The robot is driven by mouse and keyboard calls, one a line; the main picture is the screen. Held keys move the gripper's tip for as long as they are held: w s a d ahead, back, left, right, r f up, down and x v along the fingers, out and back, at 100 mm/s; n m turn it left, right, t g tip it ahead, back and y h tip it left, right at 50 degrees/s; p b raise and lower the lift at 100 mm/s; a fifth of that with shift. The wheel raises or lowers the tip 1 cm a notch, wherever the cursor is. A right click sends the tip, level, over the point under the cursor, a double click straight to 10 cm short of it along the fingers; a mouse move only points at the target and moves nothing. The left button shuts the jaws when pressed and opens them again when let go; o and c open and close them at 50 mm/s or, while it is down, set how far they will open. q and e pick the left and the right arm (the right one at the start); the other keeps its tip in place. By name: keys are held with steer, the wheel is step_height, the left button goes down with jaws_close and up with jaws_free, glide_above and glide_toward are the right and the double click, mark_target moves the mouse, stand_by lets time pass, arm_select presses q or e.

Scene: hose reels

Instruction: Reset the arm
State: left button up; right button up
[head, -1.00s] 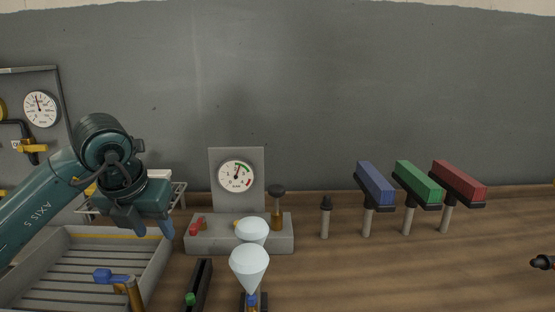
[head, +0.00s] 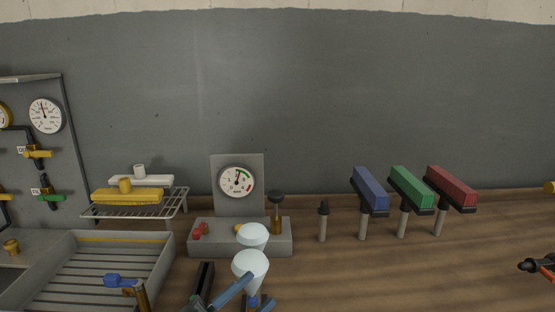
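The fingers look apart, one on each side of the lower part of the front pale cone (head: 250,265). One finger crosses in front of the cone. I cannot tell whether they touch it. Most of the gripper and its arm lie below the picture edge. My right gripper is not in view.
A gauge block (head: 240,238) stands behind the cones. Blue (head: 370,188), green (head: 412,186) and red (head: 451,186) brushes stand at right. A slatted tray (head: 170,262), wire rack (head: 178,205) and valve panel (head: 62,130) are at left.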

arm_select(q)
steer(key=a+f+n+t+y, duration=0.4)
steer(key=a+f+n+y, duration=0.2)
steer(key=f+n+y, duration=0.55)
steer(key=s+a+f+n+g+y, duration=0.2)
steer(key=s+f+n+g, duration=0.1)
steer(key=s+f, duration=0.3)
steer(key=s+a+f+n+g+y+p, duration=0.1)
steer(key=s+a+f+n+g, duration=0.1)
steer(key=s+f, duration=0.4)
step_height(320, 180, down, 3)
steer(key=shift+s+r+n+g+y, duration=0.1)
steer(key=shift+s+n+g+y, duration=0.3)
steer(key=shift+n+g, duration=0.55)
